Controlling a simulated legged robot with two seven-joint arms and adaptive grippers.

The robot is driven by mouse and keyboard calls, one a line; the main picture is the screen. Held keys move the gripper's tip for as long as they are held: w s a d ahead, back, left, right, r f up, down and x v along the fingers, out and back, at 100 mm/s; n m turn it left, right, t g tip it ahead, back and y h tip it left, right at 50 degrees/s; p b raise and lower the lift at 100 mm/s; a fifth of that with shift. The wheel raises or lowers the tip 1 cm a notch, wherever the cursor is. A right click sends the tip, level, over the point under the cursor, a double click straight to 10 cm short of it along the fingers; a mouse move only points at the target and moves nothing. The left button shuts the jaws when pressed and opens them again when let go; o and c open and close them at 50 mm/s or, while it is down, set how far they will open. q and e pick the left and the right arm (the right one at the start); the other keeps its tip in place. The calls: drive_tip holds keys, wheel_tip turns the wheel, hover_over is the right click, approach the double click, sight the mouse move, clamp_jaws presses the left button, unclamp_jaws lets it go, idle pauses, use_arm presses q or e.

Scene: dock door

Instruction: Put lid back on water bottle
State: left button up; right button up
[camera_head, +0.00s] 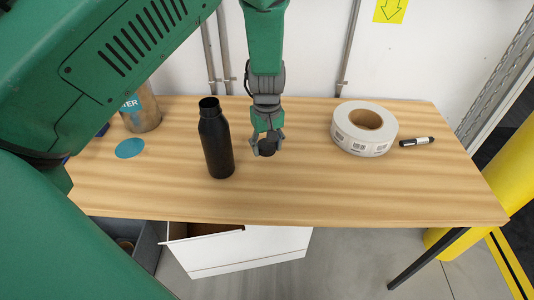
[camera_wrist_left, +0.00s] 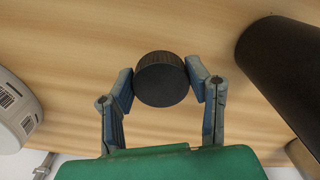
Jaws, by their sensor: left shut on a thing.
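The black water bottle (camera_head: 216,142) stands upright and open-topped on the wooden table. It also shows large at the right of the left wrist view (camera_wrist_left: 285,75). My left gripper (camera_head: 266,143) is to the right of the bottle, pointing down, with its fingers closed on the black round lid (camera_head: 267,148). In the left wrist view the ribbed lid (camera_wrist_left: 162,79) sits between the two fingertips of the gripper (camera_wrist_left: 163,84). I cannot tell whether the lid touches the table. My right gripper is not seen.
A white label roll (camera_head: 347,135) and a marker (camera_head: 416,141) lie at the right of the wooden table (camera_head: 300,190). A metal can (camera_head: 143,112) and a blue disc (camera_head: 130,148) are at the left. The table's front middle is clear. A white box (camera_head: 250,250) stands below.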

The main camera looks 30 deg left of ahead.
sight(268, 146)
use_arm(q)
wheel_tip(268, 146, up, 5)
drive_tip(key=shift+d+p, duration=0.15)
drive_tip(key=shift+p, duration=0.15)
drive_tip(key=shift+r, duration=0.45)
drive_tip(key=shift+s+f, duration=0.1)
drive_tip(key=shift+s, duration=0.2)
drive_tip(key=s+d+m, duration=0.8)
drive_tip(key=s+m, duration=0.2)
drive_tip(key=s, duration=0.2)
drive_tip(key=shift+d+r+m, duration=0.25)
drive_tip(key=shift+r+m, duration=0.05)
drive_tip(key=shift+m, duration=0.1)
